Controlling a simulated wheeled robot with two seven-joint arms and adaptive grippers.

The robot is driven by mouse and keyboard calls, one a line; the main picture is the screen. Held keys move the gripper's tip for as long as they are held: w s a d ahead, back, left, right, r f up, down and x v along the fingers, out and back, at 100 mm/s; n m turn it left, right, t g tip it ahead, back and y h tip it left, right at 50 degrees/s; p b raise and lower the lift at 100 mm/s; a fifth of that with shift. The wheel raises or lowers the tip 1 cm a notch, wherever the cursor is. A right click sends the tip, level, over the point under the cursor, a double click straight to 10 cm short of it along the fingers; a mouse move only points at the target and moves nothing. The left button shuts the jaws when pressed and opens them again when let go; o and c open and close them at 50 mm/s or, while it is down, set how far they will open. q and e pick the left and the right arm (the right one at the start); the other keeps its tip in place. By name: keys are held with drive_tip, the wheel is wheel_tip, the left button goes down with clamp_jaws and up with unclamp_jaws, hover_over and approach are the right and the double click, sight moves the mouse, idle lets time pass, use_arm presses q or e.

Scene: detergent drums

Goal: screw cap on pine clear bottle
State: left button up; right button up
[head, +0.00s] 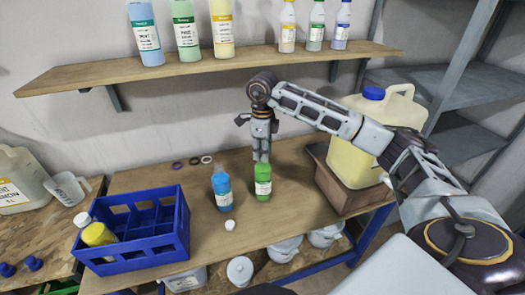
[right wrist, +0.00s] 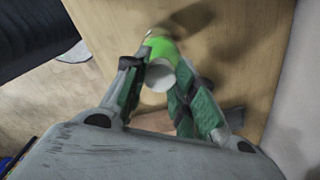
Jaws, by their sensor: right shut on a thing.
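The green pine bottle (head: 263,187) stands upright on the wooden workbench, to the right of a blue bottle (head: 222,192). My right gripper (head: 261,157) points down directly over the green bottle's top. I cannot tell whether the cap sits on the neck. The fingers hide the bottle's mouth in the head view. My left gripper is not in view.
A white cap (head: 231,225) lies in front of the blue bottle. A blue crate (head: 183,235) holding a yellow bottle (head: 98,234) stands at left. A yellowish canister (head: 352,160) stands on a box at right. Several rings (head: 194,161) lie at the back.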

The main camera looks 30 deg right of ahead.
drive_tip(key=shift+f+m, duration=0.15)
drive_tip(key=shift+m, duration=1.55)
drive_tip(key=o, duration=0.9)
drive_tip(key=shift+w, duration=0.1)
drive_tip(key=shift+r+p, duration=0.2)
drive_tip(key=shift+p, duration=0.1)
drive_tip(key=shift+n, duration=0.3)
drive_tip(key=shift+n+b, duration=0.5)
drive_tip(key=shift+n, duration=2.1)
